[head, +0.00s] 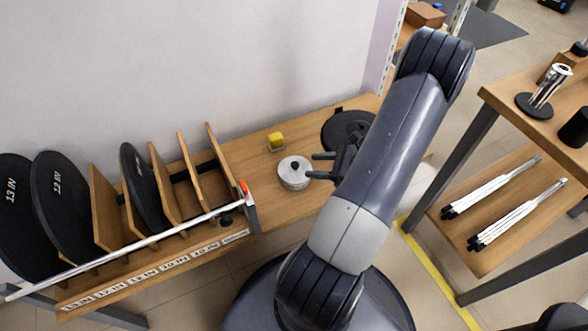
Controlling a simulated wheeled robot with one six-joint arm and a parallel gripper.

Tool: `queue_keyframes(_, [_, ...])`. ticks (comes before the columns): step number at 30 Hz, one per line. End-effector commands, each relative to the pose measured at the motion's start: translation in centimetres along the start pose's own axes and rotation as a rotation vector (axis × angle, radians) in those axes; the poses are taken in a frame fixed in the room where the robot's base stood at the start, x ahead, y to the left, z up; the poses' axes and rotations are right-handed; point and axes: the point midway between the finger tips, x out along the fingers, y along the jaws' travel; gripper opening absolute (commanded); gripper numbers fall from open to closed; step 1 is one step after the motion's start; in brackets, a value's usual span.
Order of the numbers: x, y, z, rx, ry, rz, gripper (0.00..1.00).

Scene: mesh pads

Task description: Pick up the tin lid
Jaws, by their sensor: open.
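The tin lid seems to be the top of a small round silver tin (293,174) with a dark knob, standing on the wooden bench. My gripper (321,166) is just right of the tin, with its two dark fingers pointing left towards it. The fingers are apart and nothing shows between them. I cannot tell whether a fingertip touches the tin's side. My arm covers the bench to the right of the gripper.
A black round pad (347,130) lies behind my gripper. A wooden rack (106,207) with black discs fills the left. A wooden table (510,112) stands at right. The bench (262,198) is clear left of the tin.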

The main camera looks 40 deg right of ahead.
Motion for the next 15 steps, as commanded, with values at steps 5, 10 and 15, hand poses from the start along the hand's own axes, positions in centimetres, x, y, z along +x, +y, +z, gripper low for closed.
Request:
queue_keyframes(5, [1.6, 0.1, -0.2, -0.001, -0.001, 0.003, 0.48])
queue_keyframes(10, [4.2, 0.2, -0.3, -0.002, 0.000, 0.003, 0.48])
queue_keyframes(15, [5.4, 0.2, -0.2, -0.001, 0.000, 0.001, 0.48])
